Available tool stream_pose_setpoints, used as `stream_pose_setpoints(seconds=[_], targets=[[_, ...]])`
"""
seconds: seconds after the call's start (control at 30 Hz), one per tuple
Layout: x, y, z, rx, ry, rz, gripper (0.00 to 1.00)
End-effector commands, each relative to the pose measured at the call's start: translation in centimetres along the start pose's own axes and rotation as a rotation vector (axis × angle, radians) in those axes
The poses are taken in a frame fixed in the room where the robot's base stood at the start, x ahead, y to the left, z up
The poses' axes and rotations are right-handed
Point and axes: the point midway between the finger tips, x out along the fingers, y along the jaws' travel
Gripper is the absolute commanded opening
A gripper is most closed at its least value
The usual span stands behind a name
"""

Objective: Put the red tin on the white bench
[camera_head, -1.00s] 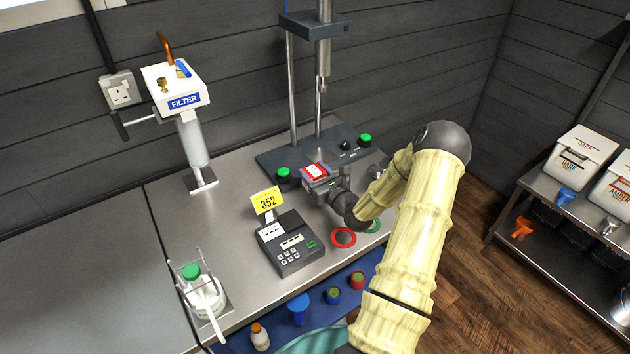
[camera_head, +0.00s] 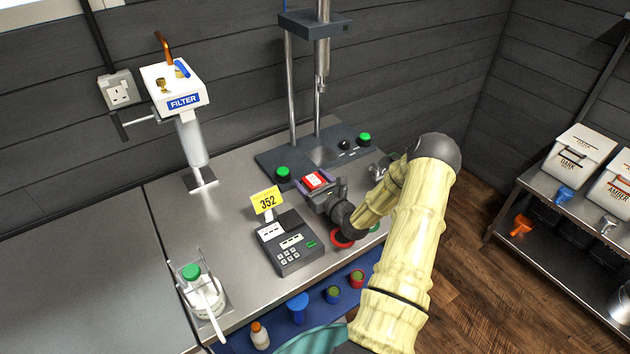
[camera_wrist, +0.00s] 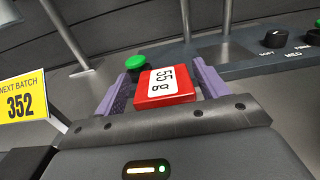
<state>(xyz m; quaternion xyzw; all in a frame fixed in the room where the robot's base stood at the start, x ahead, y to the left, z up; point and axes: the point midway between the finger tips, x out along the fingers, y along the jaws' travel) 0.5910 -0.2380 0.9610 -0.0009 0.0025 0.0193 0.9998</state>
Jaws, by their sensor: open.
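The red tin (camera_wrist: 165,97) is a small box with a white top label reading "55 g". In the head view the tin (camera_head: 314,181) is low over the steel bench, in front of the stand's base. My gripper (camera_head: 317,184) is open, with its purple fingers on either side of the tin. In the wrist view my gripper (camera_wrist: 165,76) shows a narrow gap beside the tin. The tin's underside is hidden, so I cannot tell what it rests on. The bench under it (camera_head: 235,170) looks grey; no clearly white bench shows.
A keypad device (camera_head: 290,243) and a yellow "352" sign (camera_head: 267,201) stand left of my gripper. The stand's base (camera_head: 330,150) with green buttons is behind. A red ring (camera_head: 342,240) is partly covered by my arm. Bare bench lies left of the keypad device.

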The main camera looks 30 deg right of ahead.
Motion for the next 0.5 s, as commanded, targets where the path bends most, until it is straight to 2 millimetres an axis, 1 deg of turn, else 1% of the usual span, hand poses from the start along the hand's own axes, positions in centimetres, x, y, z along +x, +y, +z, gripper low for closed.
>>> stream_pose_setpoints(seconds=[0.17,0.27,0.37,0.5], targets=[[-0.2,-0.3,0.3,0.000,0.000,-0.005,0.72],[-1.2,-0.5,0.1,0.001,0.002,-0.009,0.72],[-2.6,-0.5,0.0,0.000,0.003,-0.009,0.72],[-5.3,-0.6,-0.1,0.000,0.002,-0.011,0.72]])
